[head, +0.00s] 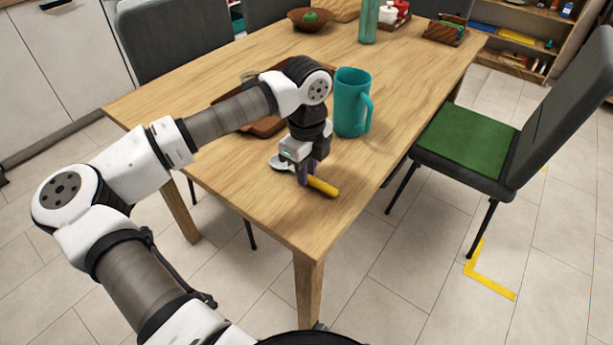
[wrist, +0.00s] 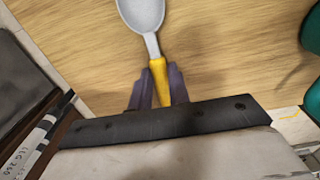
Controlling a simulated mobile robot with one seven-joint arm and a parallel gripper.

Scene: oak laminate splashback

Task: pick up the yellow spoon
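The yellow spoon (head: 322,186) has a yellow handle and a grey metal bowl. It is near the front corner of the wooden table (head: 250,205), its bowl to the left and handle to the right. My gripper (head: 304,178) points down over it, with purple fingers on either side of the handle. In the wrist view the spoon (wrist: 158,72) runs between the fingers of my gripper (wrist: 158,82), which are close against the handle. I cannot tell whether the spoon is clear of the tabletop.
A teal mug (head: 350,100) stands just behind my gripper. A brown tray (head: 262,126) lies to its left, partly behind my arm. A teal bottle (head: 369,20) and a wooden bowl (head: 308,26) are farther back. A chair with a green seat (head: 466,140) stands right.

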